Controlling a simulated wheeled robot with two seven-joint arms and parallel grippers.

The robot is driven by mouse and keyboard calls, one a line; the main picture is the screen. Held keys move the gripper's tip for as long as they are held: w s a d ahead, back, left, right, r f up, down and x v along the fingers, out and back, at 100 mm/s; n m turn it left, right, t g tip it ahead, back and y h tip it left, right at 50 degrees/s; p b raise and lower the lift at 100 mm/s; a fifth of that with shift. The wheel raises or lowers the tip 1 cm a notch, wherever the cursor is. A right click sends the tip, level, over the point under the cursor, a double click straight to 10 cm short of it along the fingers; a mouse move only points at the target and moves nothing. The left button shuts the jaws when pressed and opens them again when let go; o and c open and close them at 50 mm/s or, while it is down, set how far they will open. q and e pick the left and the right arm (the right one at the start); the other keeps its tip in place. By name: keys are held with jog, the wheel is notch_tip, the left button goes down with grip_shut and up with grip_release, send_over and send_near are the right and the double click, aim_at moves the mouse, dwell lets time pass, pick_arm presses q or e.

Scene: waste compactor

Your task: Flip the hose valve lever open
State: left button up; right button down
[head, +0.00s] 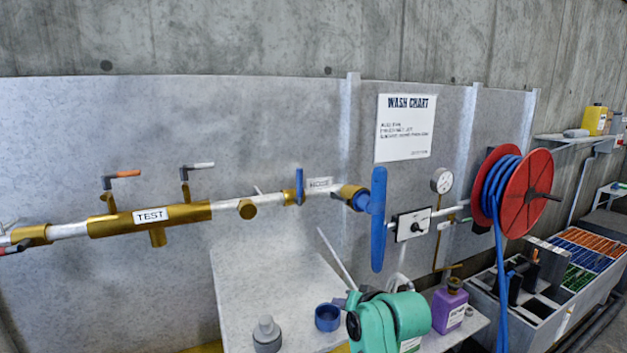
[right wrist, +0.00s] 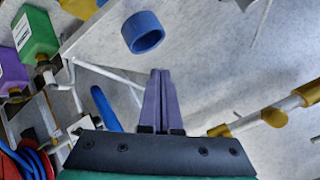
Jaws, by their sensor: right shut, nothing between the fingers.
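A pipe with brass fittings runs along the grey wall panel. A tag reading HOSE (head: 319,184) sits on it, with a small upright blue lever (head: 299,186) at its left. To its right, a brass valve (head: 352,195) carries a large blue lever (head: 378,220), near upright and across the pipe. A blue lever also shows in the right wrist view (right wrist: 105,108), left of my fingers. My right gripper's purple fingers (right wrist: 162,100) are shut and empty. In the head view my teal right wrist is low, below the large lever, and mostly hides the fingers. My left gripper is not in view.
A red reel with blue hose (head: 528,195) is at the right. A TEST pipe section (head: 151,216) is at the left.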

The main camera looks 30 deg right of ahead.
aim_at(298, 184)
jog(key=w+d+r+m+t, duration=0.1)
jog(key=r+m+t, duration=0.1)
jog(key=r, duration=0.6)
jog(key=w+d+r+m+t, duration=0.2)
jog(key=r+m, duration=0.2)
jog(key=r, duration=0.4)
jog(key=w+d+r+m+t, duration=0.2)
jog(key=r+m+t, duration=0.1)
jog(key=r, duration=0.4)
jog(key=shift+w+r+m, duration=0.2)
jog(key=shift+r+m, duration=0.2)
jog(key=shift+d, duration=0.15)
jog(key=w+a+p, duration=0.4)
jog(key=w+p, duration=0.2)
jog(key=w, duration=0.5)
jog(key=shift+d+f, duration=0.1)
jog(key=shift+d, duration=0.05)
